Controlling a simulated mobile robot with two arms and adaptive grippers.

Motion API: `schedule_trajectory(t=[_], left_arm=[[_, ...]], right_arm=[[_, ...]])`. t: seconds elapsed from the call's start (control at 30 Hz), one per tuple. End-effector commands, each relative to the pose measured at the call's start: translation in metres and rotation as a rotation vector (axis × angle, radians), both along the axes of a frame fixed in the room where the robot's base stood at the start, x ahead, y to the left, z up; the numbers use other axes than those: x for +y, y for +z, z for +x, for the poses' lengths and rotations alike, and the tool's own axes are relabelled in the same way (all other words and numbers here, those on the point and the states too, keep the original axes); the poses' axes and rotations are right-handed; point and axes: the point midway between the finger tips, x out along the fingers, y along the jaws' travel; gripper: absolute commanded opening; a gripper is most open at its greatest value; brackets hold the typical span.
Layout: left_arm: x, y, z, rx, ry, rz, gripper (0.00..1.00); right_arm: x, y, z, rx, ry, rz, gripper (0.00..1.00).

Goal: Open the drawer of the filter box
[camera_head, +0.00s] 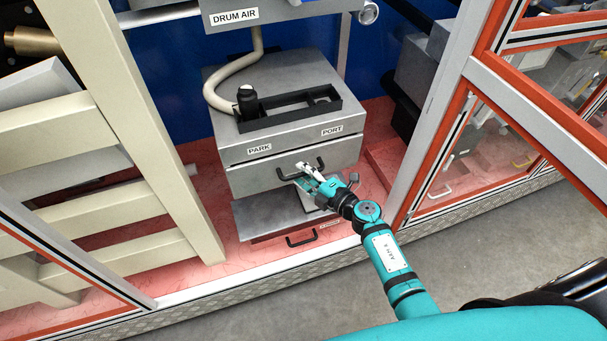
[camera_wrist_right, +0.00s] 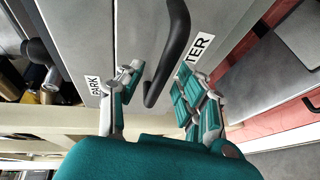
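The filter box is a grey metal cabinet (camera_head: 225,132) with PARK and PORT labels on its upper front. Its drawer front (camera_head: 247,181) sits below and looks about flush with the box. A black bar handle (camera_head: 282,175) is on this front; the handle also shows in the wrist view (camera_wrist_right: 176,50). My right gripper (camera_head: 308,173) is at the handle. In the wrist view, its fingers (camera_wrist_right: 162,90) are spread apart, with the handle's end between them; contact is not clear. A label ending in "TER" is partly hidden by a finger. My left gripper is not in view.
A black tray (camera_head: 290,106) and a black knob (camera_head: 247,97) are on top of the box. A lower unit (camera_head: 265,217) with another black handle (camera_head: 301,240) sits below. A cream frame (camera_head: 120,110) stands left; an orange-edged glazed panel (camera_head: 470,150) stands right.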

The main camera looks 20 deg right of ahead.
Motion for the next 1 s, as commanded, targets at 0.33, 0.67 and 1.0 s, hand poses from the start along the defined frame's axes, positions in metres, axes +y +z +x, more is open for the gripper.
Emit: schedule_trajectory(t=[0.33,0.67,1.0], left_arm=[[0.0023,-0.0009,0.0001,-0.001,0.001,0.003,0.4],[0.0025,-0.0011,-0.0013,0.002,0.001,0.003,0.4],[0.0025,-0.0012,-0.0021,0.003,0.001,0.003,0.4]], right_arm=[[0.0028,-0.001,0.006,0.0,0.0,-0.001,0.36],[0.0026,-0.001,0.0058,0.0,0.0,-0.001,0.0],[0.0024,-0.0006,0.006,-0.001,-0.001,0.0,0.0]])
